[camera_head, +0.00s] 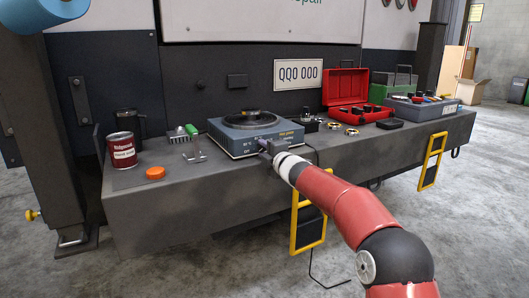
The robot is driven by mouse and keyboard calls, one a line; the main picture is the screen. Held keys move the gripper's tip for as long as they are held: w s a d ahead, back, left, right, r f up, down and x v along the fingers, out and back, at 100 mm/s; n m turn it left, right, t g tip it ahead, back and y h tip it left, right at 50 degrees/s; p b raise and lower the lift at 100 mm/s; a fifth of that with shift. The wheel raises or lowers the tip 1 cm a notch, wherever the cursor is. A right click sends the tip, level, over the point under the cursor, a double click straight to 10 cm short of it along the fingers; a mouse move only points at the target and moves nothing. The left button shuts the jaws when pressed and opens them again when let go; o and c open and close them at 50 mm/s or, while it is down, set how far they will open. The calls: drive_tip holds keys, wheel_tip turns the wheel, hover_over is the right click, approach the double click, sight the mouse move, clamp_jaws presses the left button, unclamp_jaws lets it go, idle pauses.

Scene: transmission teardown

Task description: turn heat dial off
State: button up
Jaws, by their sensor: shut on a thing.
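The blue-grey hot plate (232,141) sits on the dark workbench, with a dark round plate (248,118) on top and white and yellow print on its front face. My gripper (265,146) is at the right part of this front face, shut on the heat dial. The gripper and wrist cover the dial, so I cannot see which way it points. My red arm reaches in from the lower right.
On the bench (150,222), a red can (122,150), an orange cap (155,173) and a green-handled brush (193,139) stand left. An open red toolbox (346,92), metal rings (351,131) and a grey parts tray (420,106) stand right. Yellow-framed steps (309,222) hang in front.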

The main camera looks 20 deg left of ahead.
drive_tip(key=shift+f, duration=0.15)
drive_tip(key=o, duration=1)
drive_tip(key=shift+c, duration=0.2)
